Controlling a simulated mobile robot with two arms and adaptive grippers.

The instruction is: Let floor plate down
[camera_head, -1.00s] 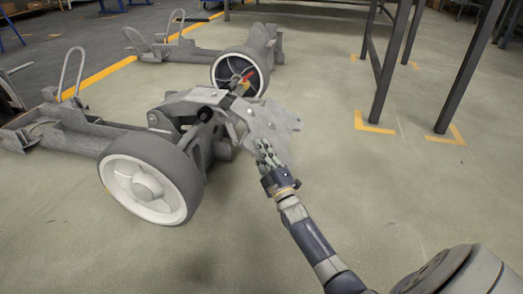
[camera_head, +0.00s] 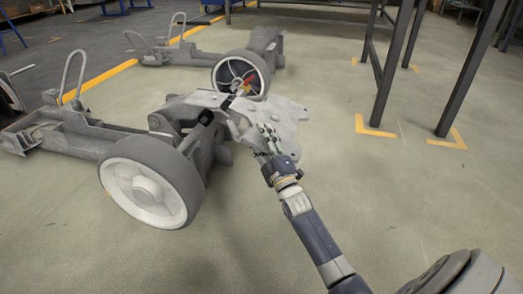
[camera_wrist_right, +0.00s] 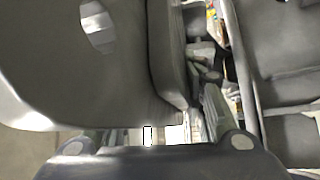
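The floor plate (camera_head: 285,111) is a pale grey flat panel with cut-out edges, on the near end of a grey chassis (camera_head: 90,135) in the head view. It reaches out to the right of the chassis and lies nearly flat, with a slight tilt. My right gripper (camera_head: 268,137) is at the plate's near edge, its fingers overlapping the plate in the picture. Whether they grip it is unclear. In the right wrist view, large grey surfaces (camera_wrist_right: 85,60) fill the picture close to the gripper, and the fingertips are hard to make out. My left gripper is out of view.
A large wheel (camera_head: 150,182) stands at the chassis's near side. A dark-legged table (camera_head: 386,70) stands at the back right.

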